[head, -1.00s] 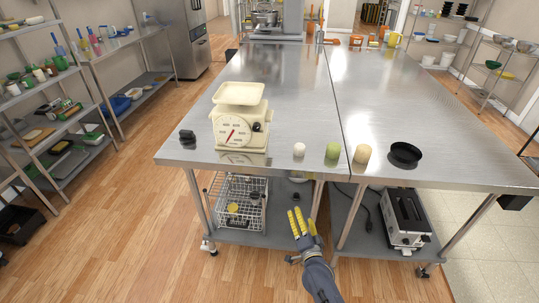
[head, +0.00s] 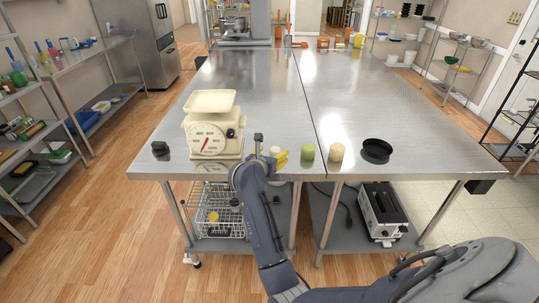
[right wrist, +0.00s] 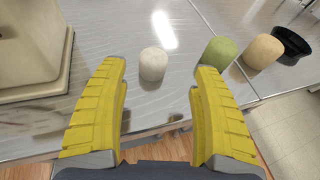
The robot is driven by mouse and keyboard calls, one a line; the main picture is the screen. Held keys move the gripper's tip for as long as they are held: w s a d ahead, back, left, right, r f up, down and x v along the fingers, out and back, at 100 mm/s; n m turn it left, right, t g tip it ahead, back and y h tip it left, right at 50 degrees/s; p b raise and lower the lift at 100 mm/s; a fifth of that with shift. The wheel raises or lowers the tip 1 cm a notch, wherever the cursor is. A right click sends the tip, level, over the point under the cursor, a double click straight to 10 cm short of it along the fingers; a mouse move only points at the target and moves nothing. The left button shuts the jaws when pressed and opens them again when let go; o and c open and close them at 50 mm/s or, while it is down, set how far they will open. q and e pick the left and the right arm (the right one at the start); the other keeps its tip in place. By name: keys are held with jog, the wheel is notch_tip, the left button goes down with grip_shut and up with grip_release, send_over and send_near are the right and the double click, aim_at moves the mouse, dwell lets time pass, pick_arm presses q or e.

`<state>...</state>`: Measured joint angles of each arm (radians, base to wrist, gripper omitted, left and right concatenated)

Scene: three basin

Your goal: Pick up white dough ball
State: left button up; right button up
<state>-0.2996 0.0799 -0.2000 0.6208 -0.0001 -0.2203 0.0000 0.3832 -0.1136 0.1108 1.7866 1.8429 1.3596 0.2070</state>
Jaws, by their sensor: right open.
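The white dough ball (right wrist: 153,63) is a small off-white lump on the steel table, near its front edge. In the right wrist view it sits ahead of and between my two yellow fingertips, and neither finger touches it. In the head view the white dough ball (head: 275,150) is partly hidden behind my right gripper (head: 280,158). The right gripper (right wrist: 158,74) is open and empty at the table's front edge. My left gripper is not in view.
A green lump (head: 308,152) and a tan one (head: 337,152) stand right of the ball, then a black round dish (head: 376,150). A cream scale (head: 213,130) stands close on the left, with a small black object (head: 160,148) beyond it.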

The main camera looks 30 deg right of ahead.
aim_at(273, 153)
jog(key=shift+w+a+f+y, duration=0.15)
jog(key=shift+w+f+y, duration=0.15)
jog(key=shift+w, duration=0.1)
jog(key=shift+x, duration=3.5)
jog(key=shift+c, duration=0.4)
jog(key=c, duration=1.2)
